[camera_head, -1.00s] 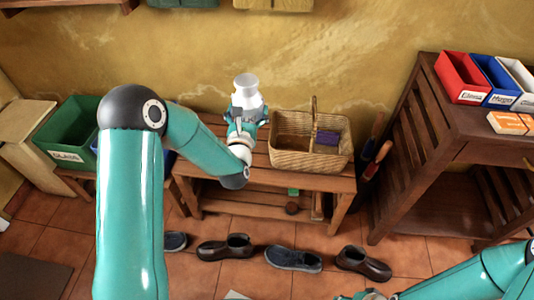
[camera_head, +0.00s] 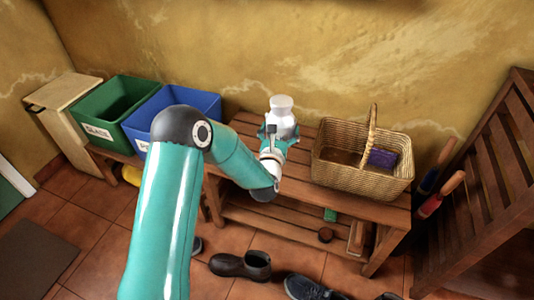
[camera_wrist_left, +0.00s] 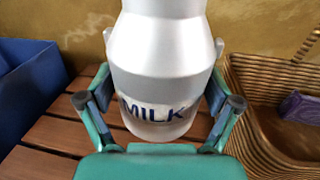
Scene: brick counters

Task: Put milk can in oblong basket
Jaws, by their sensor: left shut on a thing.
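The milk can (camera_head: 281,106) is white-grey, upright, with a narrower neck. My left gripper (camera_head: 279,131) is shut on its body. In the left wrist view, the can (camera_wrist_left: 165,55) shows the word MILK between the fingers of the gripper (camera_wrist_left: 160,105). I cannot tell whether its base touches the bench. The oblong basket (camera_head: 340,176) is brown wicker with a tall arched handle and stands on the bench just right of the can. It also shows at the right of the left wrist view (camera_wrist_left: 243,110). My right gripper is out of view.
A purple block (camera_head: 381,158) lies in the basket's right part; its left part is clear. A blue bin (camera_head: 190,104) and a green bin (camera_head: 117,102) stand left of the can. The slatted wooden bench (camera_head: 300,190) has shoes on the floor before it.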

